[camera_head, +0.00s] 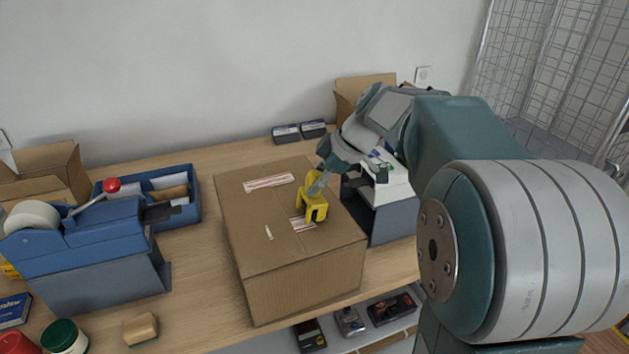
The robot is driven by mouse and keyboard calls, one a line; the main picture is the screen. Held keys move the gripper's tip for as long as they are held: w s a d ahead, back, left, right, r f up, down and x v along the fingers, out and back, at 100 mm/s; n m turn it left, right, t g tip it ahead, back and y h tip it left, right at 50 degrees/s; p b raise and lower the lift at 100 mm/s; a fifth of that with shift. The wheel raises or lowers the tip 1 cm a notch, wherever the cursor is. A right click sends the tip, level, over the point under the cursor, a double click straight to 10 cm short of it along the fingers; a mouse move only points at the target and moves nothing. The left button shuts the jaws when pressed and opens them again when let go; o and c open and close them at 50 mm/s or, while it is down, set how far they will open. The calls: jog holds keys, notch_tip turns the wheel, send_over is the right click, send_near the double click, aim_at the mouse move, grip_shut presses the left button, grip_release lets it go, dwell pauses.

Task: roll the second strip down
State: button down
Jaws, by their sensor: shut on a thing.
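A closed cardboard box (259,255) stands on the wooden counter. One red-and-white strip (269,182) lies across its top toward the far side. Another red-and-white strip (300,225) lies nearer, partly hidden by a yellow roller tool (313,203). A small white piece (268,232) lies left of that strip. My gripper (320,184) is shut on the yellow roller's upper part and holds it upright over the nearer strip's right part. The tool's lower end appears at or just above the box top; I cannot tell if it touches.
A blue tape dispenser (80,245) with a red-knobbed lever and a blue tray (189,207) are left of the box. A grey bin (389,216) stands close on its right. A sponge (140,329) lies in front. Bare counter (207,265) shows between dispenser and box.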

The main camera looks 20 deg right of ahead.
aim_at(311, 202)
jog(key=shift+r, duration=0.2)
jog(key=shift+s, duration=0.15)
jog(key=shift+s+r, duration=0.1)
jog(key=shift+s, duration=1.35)
jog(key=shift+f, duration=0.3)
jog(key=shift+s+a, duration=0.1)
jog(key=shift+a, duration=1.35)
jog(key=shift+a, duration=0.15)
jog(key=shift+a, duration=1.35)
jog(key=shift+a, duration=0.15)
